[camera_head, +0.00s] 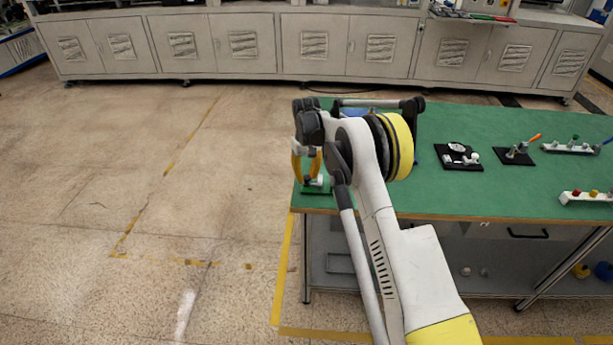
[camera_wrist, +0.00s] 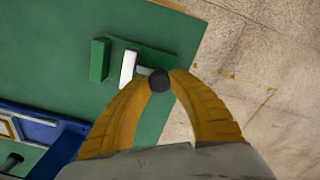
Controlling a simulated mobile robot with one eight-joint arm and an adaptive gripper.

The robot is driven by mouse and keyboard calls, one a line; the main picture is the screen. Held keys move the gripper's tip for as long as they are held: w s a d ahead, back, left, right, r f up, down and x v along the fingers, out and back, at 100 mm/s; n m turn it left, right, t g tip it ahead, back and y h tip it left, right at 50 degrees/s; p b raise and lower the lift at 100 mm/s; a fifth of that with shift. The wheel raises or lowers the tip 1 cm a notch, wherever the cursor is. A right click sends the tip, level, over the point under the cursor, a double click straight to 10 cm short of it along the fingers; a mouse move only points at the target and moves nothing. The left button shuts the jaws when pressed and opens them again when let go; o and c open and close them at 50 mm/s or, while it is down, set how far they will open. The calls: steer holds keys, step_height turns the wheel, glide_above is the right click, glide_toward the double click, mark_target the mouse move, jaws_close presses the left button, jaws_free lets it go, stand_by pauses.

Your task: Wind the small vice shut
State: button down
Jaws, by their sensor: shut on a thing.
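The small vice (camera_wrist: 99,61) lies near the bench's edge in the wrist view, with a green upright jaw and a white jaw (camera_wrist: 128,67) standing a small gap apart. A round black knob (camera_wrist: 159,81) is at the vice's near end. My gripper (camera_wrist: 162,76) has its yellow fingers closed around this knob from both sides. In the head view my gripper (camera_head: 308,176) points down at the bench's left front corner, over the vice's green and white parts (camera_head: 318,189). My fingers and arm hide part of the vice there.
The green bench top (camera_head: 450,196) stretches right. It carries a black plate with light parts (camera_head: 459,157), another black fixture (camera_head: 514,155) and white racks (camera_head: 586,197). A blue object (camera_wrist: 40,128) lies left in the wrist view. Open floor (camera_head: 130,200) lies left of the bench; grey cabinets (camera_head: 320,45) line the back.

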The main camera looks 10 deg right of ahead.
mark_target(306, 177)
steer(key=c, duration=1.1)
jaws_free()
step_height(306, 177, up, 12)
steer(key=shift+c, duration=0.6)
